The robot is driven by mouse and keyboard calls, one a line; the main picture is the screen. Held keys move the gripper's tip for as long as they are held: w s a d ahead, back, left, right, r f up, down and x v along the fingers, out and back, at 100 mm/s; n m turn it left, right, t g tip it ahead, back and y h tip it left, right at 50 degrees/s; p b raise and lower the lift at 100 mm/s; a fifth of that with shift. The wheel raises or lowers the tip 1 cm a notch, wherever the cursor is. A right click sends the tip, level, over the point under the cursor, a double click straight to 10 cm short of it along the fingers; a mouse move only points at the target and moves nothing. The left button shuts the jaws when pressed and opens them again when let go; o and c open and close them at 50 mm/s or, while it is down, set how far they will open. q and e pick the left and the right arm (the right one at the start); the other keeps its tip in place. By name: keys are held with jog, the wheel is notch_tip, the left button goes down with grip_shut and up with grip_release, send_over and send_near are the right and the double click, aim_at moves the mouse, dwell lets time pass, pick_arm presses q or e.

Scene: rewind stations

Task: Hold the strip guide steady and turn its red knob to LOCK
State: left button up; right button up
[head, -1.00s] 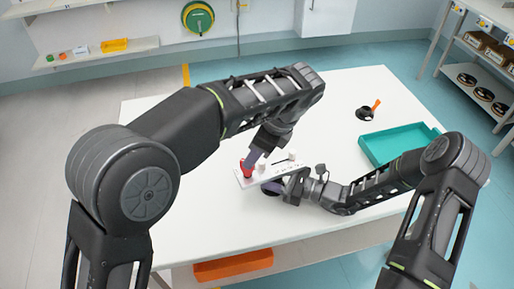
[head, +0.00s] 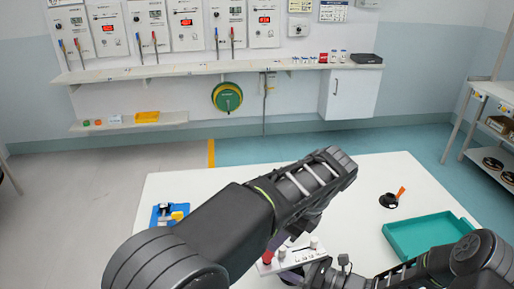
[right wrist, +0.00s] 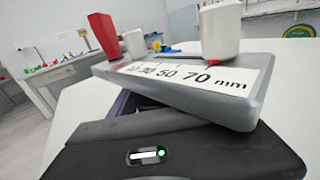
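The strip guide (head: 290,257) is a pale bar on the white table, partly hidden by my arms in the head view. The right wrist view shows its grey body (right wrist: 190,86) close up, with a millimetre scale. Its red knob (head: 267,258) stands up at the left end; in the right wrist view the knob (right wrist: 103,35) shows no finger on it. White knobs (right wrist: 221,30) stand beside it. My left gripper (head: 277,240) is just above the guide near the red knob, its fingertips mostly hidden. My right gripper (right wrist: 125,103) is at the guide, one purple finger passing under it; its grip is hidden.
A teal tray (head: 430,236) and a black disc with an orange handle (head: 389,200) lie on the table's right. A blue fixture with yellow parts (head: 168,213) stands at the left. The table's back strip is clear. A shelf with wall panels runs behind.

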jog(key=shift+o, duration=1.3)
jog(key=v, duration=1.2)
jog(key=shift+w, duration=0.1)
jog(key=shift+d, duration=0.1)
jog(key=shift+f, duration=0.1)
